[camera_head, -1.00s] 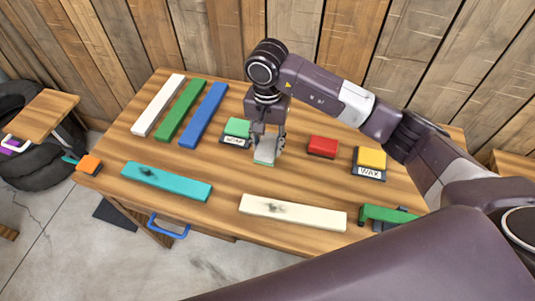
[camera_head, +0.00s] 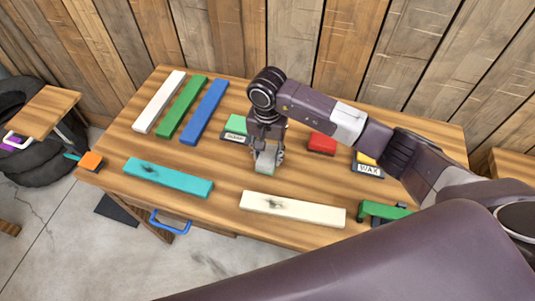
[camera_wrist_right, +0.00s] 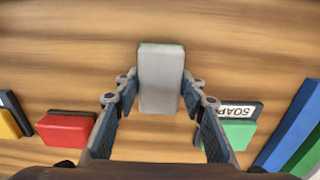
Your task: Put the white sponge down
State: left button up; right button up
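The white sponge (camera_head: 265,158) looks pale grey on top with a thin green layer at its edge. My right gripper (camera_head: 266,154) points down at it over the middle of the wooden table (camera_head: 221,178). In the right wrist view the sponge (camera_wrist_right: 161,82) stands between the two fingertips (camera_wrist_right: 160,92), which press close on both its sides. I cannot tell whether its underside touches the table. My left gripper is not in view.
A green sponge on the SOAP holder (camera_head: 236,125) is just left of the gripper. The red sponge (camera_head: 321,143) and WAX holder (camera_head: 368,169) are right. A cream board (camera_head: 292,209) and teal board (camera_head: 168,178) lie in front. Bare wood surrounds the gripper.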

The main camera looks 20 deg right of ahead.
aim_at(268, 155)
jog(key=o, duration=0.3)
jog(key=shift+r, duration=0.1)
jog(key=shift+r, duration=0.2)
notch_tip(268, 155, up, 12)
jog(key=b, duration=0.3)
jog(key=shift+f, duration=0.1)
